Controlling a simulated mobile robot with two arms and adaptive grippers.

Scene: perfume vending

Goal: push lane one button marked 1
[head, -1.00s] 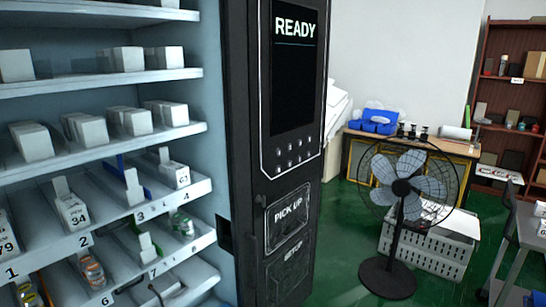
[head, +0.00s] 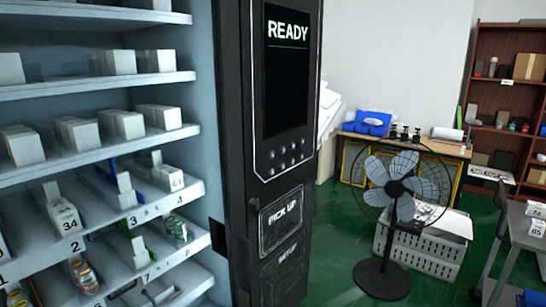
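The black vending machine control panel (head: 288,80) stands in the middle of the head view, with a lit "READY" screen (head: 288,32). Below the screen is a small keypad of round buttons (head: 285,158) in two rows. The marks on the buttons are too small to read, so I cannot tell which one is marked 1. The lane label "1" on the shelf edge is cut at the left edge of the view. Neither of my grippers is in view.
Lit shelves (head: 95,150) with white boxes and numbered lanes fill the left. A "PICK UP" flap (head: 281,220) is below the keypad. A black standing fan (head: 398,190), a grey crate (head: 425,250) and a desk (head: 530,225) stand right. Green floor shows between them.

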